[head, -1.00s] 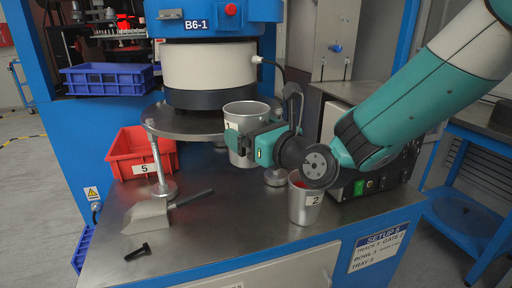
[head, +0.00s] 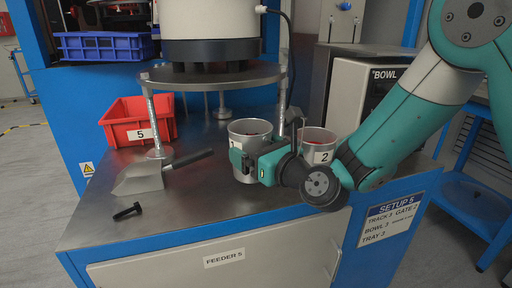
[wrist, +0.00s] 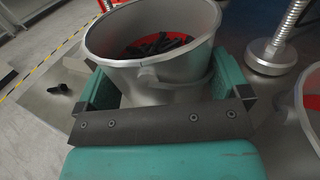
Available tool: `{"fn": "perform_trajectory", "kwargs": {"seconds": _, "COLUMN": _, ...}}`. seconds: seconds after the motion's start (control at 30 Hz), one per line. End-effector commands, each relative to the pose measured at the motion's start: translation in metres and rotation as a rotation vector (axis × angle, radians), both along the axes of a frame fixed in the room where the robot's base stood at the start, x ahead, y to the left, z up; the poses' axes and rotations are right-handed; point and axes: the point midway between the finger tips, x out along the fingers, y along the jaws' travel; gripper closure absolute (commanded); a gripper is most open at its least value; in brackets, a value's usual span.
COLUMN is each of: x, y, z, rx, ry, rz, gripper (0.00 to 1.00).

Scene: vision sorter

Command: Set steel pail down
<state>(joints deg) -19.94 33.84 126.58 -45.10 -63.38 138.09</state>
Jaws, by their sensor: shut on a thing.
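The steel pail (head: 247,130) is upright at the front middle of the steel table, labelled 1. My gripper (head: 240,160) is shut on it, with a finger on each side of its wall. In the wrist view the pail (wrist: 150,78) shows dark parts inside, between the green fingers of my gripper (wrist: 158,92). Its base looks at or very near the table top; I cannot tell whether it touches. A second pail marked 2 (head: 318,146) stands just to the right, partly behind my gripper.
A red bin marked 5 (head: 137,122) stands at the left. A scoop (head: 140,179) and a black bolt (head: 127,211) lie on the table (head: 225,215). The round feeder plate (head: 213,75) on its legs is behind the pail. The front middle of the table is clear.

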Motion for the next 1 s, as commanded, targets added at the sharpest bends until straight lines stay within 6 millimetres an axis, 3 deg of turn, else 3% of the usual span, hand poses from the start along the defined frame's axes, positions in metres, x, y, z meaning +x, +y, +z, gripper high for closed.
{"fn": "perform_trajectory", "kwargs": {"seconds": 0.03, "x": 0.001, "y": 0.0, "z": -0.012, "rx": 0.003, "ry": -0.003, "rz": -0.002, "gripper": 0.75}}
{"fn": "perform_trajectory", "kwargs": {"seconds": 0.13, "x": 0.001, "y": 0.0, "z": -0.023, "rx": 0.004, "ry": -0.003, "rz": -0.001, "gripper": 0.75}}
{"fn": "perform_trajectory", "kwargs": {"seconds": 0.57, "x": 0.001, "y": 0.0, "z": -0.025, "rx": 0.004, "ry": -0.005, "rz": -0.001, "gripper": 0.75}}
{"fn": "perform_trajectory", "kwargs": {"seconds": 0.6, "x": 0.0, "y": 0.0, "z": -0.028, "rx": -0.001, "ry": 0.001, "rz": 0.0, "gripper": 0.04}}
{"fn": "perform_trajectory", "kwargs": {"seconds": 0.63, "x": 0.0, "y": 0.0, "z": -0.027, "rx": -0.001, "ry": 0.001, "rz": 0.0, "gripper": 0.0}}
{"fn": "perform_trajectory", "kwargs": {"seconds": 1.0, "x": -0.006, "y": -0.005, "z": -0.028, "rx": -0.001, "ry": 0.001, "rz": -0.001, "gripper": 0.0}}
